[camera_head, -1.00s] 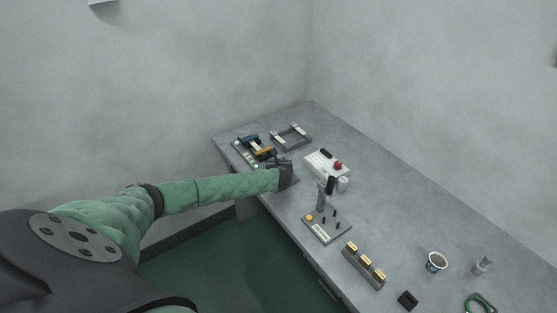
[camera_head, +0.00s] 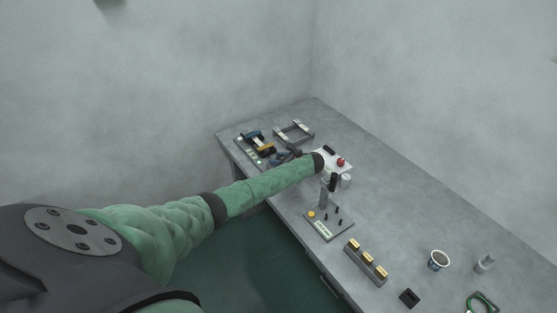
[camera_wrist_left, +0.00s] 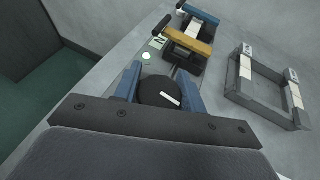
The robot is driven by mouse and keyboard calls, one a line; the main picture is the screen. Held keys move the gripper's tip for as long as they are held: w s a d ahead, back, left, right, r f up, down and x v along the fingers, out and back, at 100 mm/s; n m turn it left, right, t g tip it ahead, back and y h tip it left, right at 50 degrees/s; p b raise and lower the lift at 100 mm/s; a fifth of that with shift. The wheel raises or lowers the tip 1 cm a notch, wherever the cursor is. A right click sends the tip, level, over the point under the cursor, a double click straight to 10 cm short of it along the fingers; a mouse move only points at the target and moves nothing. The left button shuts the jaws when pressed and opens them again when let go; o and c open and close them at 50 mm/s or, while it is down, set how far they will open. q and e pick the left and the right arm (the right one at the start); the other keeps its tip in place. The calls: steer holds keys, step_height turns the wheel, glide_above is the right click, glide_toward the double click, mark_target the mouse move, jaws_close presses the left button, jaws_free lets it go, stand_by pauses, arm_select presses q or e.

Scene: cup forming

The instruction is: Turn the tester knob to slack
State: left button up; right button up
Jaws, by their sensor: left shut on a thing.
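The black round tester knob (camera_wrist_left: 160,93) with a white pointer line lies between the two blue fingers of my left gripper (camera_wrist_left: 157,88) in the left wrist view. The fingers are shut on it from both sides. The line points toward the lower right of that view. My right gripper is not in view.
A grey frame (camera_head: 294,132) stands right of the tester. A white box with a red button (camera_head: 341,162) is close to my left wrist.

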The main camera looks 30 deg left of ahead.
arm_select(q)
steer(key=shift+n+g, duration=0.5)
steer(key=shift+g, duration=0.1)
steer(key=shift+a+r+g, duration=0.1)
steer(key=shift+r+g, duration=0.05)
steer(key=shift+g, duration=0.15)
steer(key=o, duration=0.8)
steer(key=shift+o, duration=0.9)
steer(key=shift+s, duration=0.1)
